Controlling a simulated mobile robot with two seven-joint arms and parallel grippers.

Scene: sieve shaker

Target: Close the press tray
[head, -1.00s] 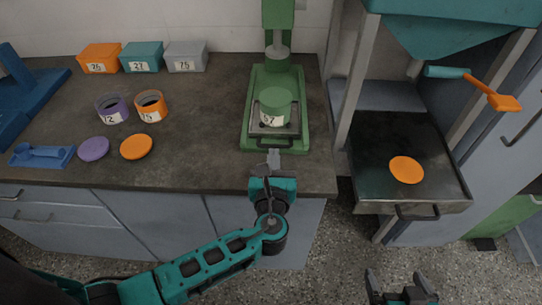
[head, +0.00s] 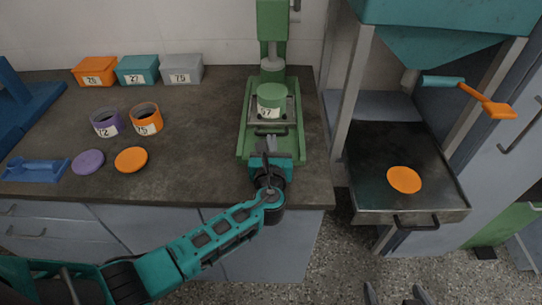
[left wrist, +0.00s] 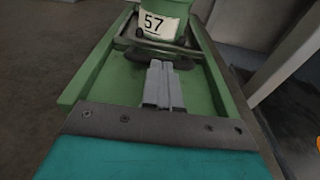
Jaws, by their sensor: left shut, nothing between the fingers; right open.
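The green press (head: 245,135) stands on the counter. Its sliding tray (head: 285,118) carries a green lidded jar (head: 271,98) labelled 57, and lies under the press column. My left gripper (head: 270,146) is shut and empty at the front of the press. In the left wrist view its closed fingers (left wrist: 162,84) point at the tray's front bar and handle (left wrist: 155,58); whether they touch it I cannot tell. The jar (left wrist: 160,20) stands just beyond. My right gripper (head: 397,294) is open at the bottom edge, partly cut off, away from the press.
Purple (head: 107,122) and orange (head: 146,119) jars, their lids, and orange, teal and grey boxes (head: 182,70) stand left on the counter. At right is a machine with a metal tray (head: 400,150) holding an orange disc (head: 404,179).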

